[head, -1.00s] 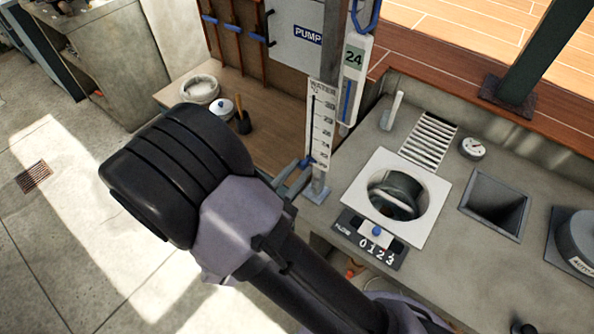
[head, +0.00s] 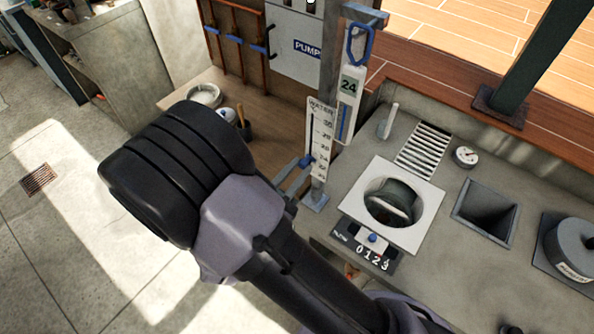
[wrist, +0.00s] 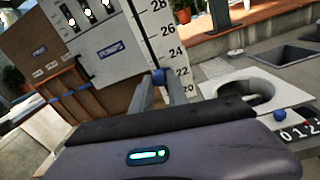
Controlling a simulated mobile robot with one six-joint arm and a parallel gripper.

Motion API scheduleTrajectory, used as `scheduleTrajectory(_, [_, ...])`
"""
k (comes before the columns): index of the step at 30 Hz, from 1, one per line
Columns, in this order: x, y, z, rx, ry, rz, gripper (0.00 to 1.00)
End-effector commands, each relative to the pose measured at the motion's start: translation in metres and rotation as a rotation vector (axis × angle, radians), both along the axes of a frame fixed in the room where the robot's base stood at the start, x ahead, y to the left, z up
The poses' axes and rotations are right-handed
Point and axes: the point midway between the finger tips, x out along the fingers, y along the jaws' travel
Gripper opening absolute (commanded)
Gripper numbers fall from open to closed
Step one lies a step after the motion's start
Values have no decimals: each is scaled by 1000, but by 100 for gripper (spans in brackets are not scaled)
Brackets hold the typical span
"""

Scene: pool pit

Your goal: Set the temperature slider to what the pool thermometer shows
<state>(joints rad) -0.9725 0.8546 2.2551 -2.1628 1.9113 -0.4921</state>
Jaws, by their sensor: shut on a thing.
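The temperature slider is an upright white scale plate (head: 321,135) marked WATER, with a blue knob (head: 305,161) on its left. In the wrist view the scale (wrist: 150,28) runs from 28 down to 20, and the blue knob (wrist: 159,76) sits about level with 22. My gripper (wrist: 162,82) is shut on the knob, one finger on each side. In the head view my wrist hides part of the gripper. The pool thermometer (head: 347,105), a white strip hanging beside the scale, shows 24 on its display.
A post stands behind the scale and thermometer. To the right, the concrete counter holds a white square-framed round opening (head: 432,190), a 0-to-3 dial plate (head: 366,250), a grate (head: 422,150) and a gauge (head: 465,156). A grey PUMP panel (head: 290,45) is behind.

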Motion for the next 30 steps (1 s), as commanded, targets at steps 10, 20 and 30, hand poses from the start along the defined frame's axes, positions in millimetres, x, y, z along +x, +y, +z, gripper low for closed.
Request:
scheduleTrajectory(10, [0, 0, 21, -1, -1, 0, 0])
scheduleTrajectory(20, [0, 0, 21, 1, -1, 0, 41])
scheduleTrajectory(30, [-5, 4, 22, 1, -1, 2, 41])
